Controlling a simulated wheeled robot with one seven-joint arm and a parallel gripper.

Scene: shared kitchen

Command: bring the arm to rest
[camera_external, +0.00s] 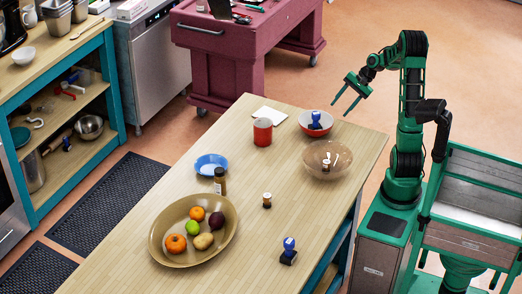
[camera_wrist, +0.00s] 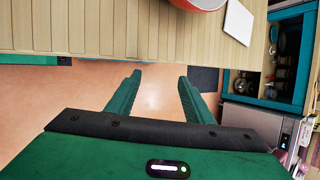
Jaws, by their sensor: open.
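My gripper (camera_external: 349,96) is open and empty in the external view. It hangs in the air beyond the far right part of the table, above and to the right of a white bowl with a red outside. In the wrist view my gripper (camera_wrist: 157,84) shows two green fingers spread apart, with bare floor between and beyond them. My green and black arm is bent, with its forearm reaching left from above my base. Nothing touches the fingers.
A maroon cart (camera_external: 265,52) stands behind.

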